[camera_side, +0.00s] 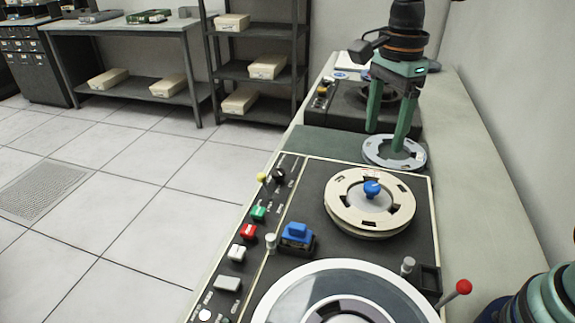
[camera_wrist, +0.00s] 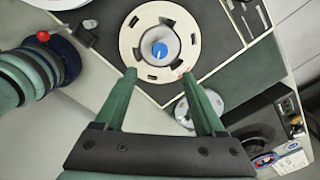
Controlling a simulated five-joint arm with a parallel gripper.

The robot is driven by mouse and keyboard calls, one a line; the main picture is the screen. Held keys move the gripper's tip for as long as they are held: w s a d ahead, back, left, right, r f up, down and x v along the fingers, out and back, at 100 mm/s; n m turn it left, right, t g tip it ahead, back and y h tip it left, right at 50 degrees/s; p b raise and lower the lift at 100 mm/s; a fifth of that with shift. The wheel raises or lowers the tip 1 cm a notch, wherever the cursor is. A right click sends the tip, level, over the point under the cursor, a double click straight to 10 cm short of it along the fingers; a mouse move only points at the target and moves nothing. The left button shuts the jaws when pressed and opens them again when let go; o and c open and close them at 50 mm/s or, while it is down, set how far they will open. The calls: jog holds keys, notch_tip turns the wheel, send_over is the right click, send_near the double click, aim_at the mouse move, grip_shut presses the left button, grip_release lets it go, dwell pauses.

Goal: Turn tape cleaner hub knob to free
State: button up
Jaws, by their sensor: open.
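The tape cleaner's near panel carries a cream reel (camera_side: 345,212) with a blue hub knob (camera_side: 372,188) at its centre. In the wrist view the blue knob (camera_wrist: 159,50) sits in the middle of the cream reel (camera_wrist: 128,42), ahead of the fingertips. My gripper (camera_side: 386,140) is open, its two green fingers pointing down behind the reel, apart from the knob. In the wrist view my gripper (camera_wrist: 162,82) shows its fingers spread, with nothing between them.
A grey reel (camera_side: 378,158) lies below my fingers. A blue block (camera_side: 297,232), several coloured buttons and a large clear-topped reel (camera_side: 275,300) occupy the near panel. A red-tipped lever (camera_side: 463,287) stands at right. A dark machine (camera_side: 345,108) stands behind.

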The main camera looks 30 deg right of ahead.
aim_at(373, 186)
notch_tip(373, 186, down, 12)
jog(key=shift+r, duration=0.2)
dwell(0.4)
grip_shut()
